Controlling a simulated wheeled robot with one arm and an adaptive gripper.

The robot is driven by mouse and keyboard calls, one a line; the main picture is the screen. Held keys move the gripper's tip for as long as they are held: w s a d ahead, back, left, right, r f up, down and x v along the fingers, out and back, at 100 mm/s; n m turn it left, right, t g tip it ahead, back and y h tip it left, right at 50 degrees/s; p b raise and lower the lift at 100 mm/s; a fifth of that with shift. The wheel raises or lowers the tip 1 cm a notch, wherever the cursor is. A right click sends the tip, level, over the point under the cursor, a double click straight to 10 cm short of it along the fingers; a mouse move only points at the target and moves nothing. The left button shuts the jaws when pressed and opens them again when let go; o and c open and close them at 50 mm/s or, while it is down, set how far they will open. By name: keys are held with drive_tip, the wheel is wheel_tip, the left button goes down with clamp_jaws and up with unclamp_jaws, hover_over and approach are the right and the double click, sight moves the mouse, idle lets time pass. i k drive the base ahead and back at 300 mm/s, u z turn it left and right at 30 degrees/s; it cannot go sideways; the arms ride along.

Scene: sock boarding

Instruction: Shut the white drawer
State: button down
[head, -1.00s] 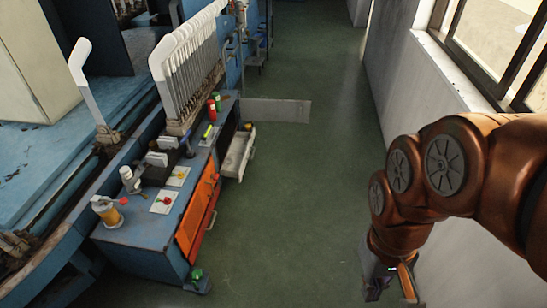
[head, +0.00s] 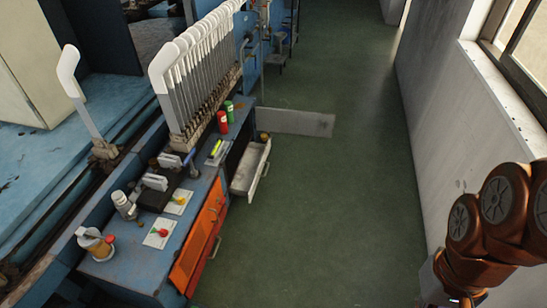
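The white drawer (head: 246,181) sticks out, open, from the right side of the blue cabinet, at its far end. It has a handle on its outer front. Something yellowish shows at its far end. My gripper (head: 452,299) is at the lower right edge of the head view, largely cut off by the picture's bottom, well to the right of the drawer and apart from it. Whether its fingers are open or shut does not show.
The blue cabinet (head: 125,262) has an orange door (head: 200,235) nearer than the drawer. Red and green bottles (head: 222,122) stand on top. A grey panel (head: 297,122) juts into the aisle beyond the drawer. The green floor (head: 335,220) is clear up to the right wall (head: 440,130).

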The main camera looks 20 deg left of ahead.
sight(246, 179)
drive_tip(key=u, duration=0.45)
drive_tip(key=i, duration=0.95)
drive_tip(key=u, duration=0.6)
drive_tip(key=k, duration=0.5)
drive_tip(key=u, duration=0.55)
drive_tip(key=i, duration=1.5)
drive_tip(key=z, duration=0.2)
